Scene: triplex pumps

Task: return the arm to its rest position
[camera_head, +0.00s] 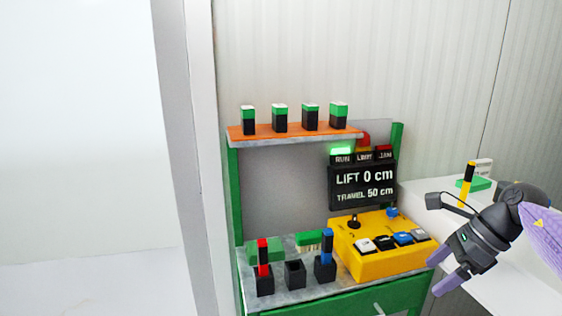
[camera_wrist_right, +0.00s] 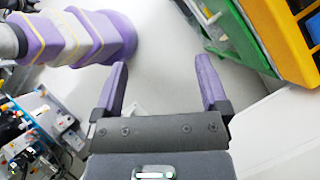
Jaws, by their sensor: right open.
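My right gripper (camera_head: 452,281) is at the right of the head view, in front of the white counter and beside the yellow control box. Its arm comes in from the right edge. The right wrist view shows the two purple fingers of the right gripper (camera_wrist_right: 161,75) spread apart with nothing between them. Below the fingertips there is only pale floor. My left gripper does not show in the head view.
A green-framed bench holds a yellow button box (camera_head: 375,262), a display (camera_head: 362,186) reading "LIFT 0 cm" and an orange shelf (camera_head: 290,133) with several green-topped blocks. A white counter (camera_head: 412,190) stands at the right. Open floor lies at the left.

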